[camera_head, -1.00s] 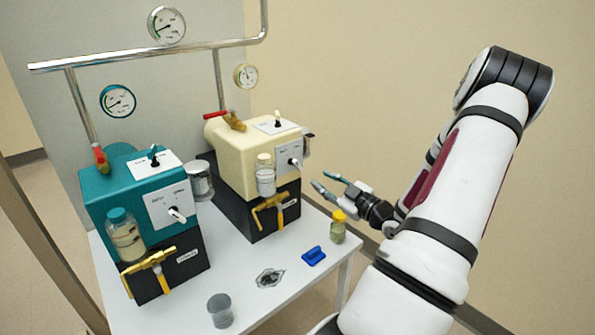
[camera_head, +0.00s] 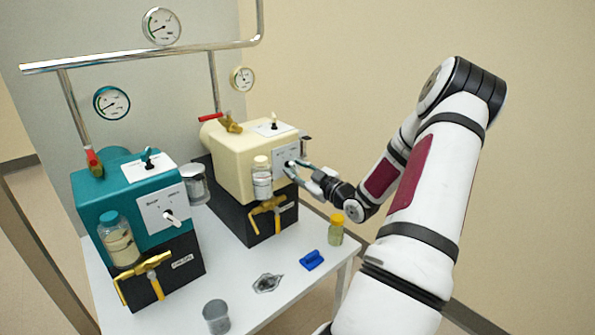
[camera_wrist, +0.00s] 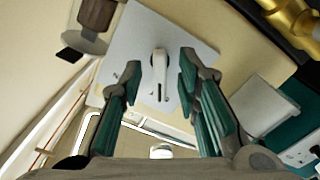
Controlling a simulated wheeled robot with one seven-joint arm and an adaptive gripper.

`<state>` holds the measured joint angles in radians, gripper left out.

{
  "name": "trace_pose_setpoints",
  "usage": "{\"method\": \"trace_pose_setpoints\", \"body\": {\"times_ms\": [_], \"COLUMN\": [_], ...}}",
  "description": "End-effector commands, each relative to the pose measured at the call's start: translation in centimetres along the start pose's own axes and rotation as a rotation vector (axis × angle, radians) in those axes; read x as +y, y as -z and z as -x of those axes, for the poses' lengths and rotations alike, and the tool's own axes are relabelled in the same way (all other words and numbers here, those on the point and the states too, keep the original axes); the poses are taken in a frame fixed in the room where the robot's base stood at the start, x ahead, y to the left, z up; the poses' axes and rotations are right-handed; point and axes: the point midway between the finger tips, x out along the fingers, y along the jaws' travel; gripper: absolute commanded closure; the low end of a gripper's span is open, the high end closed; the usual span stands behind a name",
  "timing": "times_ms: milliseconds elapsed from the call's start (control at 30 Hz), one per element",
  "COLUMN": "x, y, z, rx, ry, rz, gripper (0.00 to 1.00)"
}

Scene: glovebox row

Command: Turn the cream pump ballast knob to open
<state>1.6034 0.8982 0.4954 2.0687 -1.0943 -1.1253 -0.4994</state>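The cream pump (camera_head: 236,165) stands on a black base at the back of the table. Its ballast knob, a white lever on a white front plate, is seen close up in the wrist view (camera_wrist: 158,72). My gripper (camera_head: 288,168) is at the front plate of the cream pump. In the wrist view its teal-padded fingers (camera_wrist: 158,78) are open, one on each side of the knob, with visible gaps. In the head view the fingers partly cover the knob.
A teal pump (camera_head: 135,205) with a similar knob stands at the left. A yellow-capped vial (camera_head: 336,230), a blue item (camera_head: 311,260), a dark patch (camera_head: 267,283) and a grey cup (camera_head: 216,316) are on the white table (camera_head: 285,300). A bottle (camera_head: 262,182) hangs beside the cream pump's plate.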

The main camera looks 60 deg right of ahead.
Motion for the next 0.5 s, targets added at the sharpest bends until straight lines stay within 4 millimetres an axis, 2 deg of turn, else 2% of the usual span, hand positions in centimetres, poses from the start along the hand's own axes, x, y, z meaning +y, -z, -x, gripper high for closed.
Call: {"method": "trace_pose_setpoints", "body": {"times_ms": [33,133,500], "x": [0.0,0.0,0.0], "y": [0.0,-0.01,0.04], "z": [0.01,0.02,0.05], "rx": [0.0,0.0,0.0], "ry": [0.0,0.0,0.001], "rz": [0.0,0.0,-0.022], "gripper": [0.77,0.99,1.0]}}
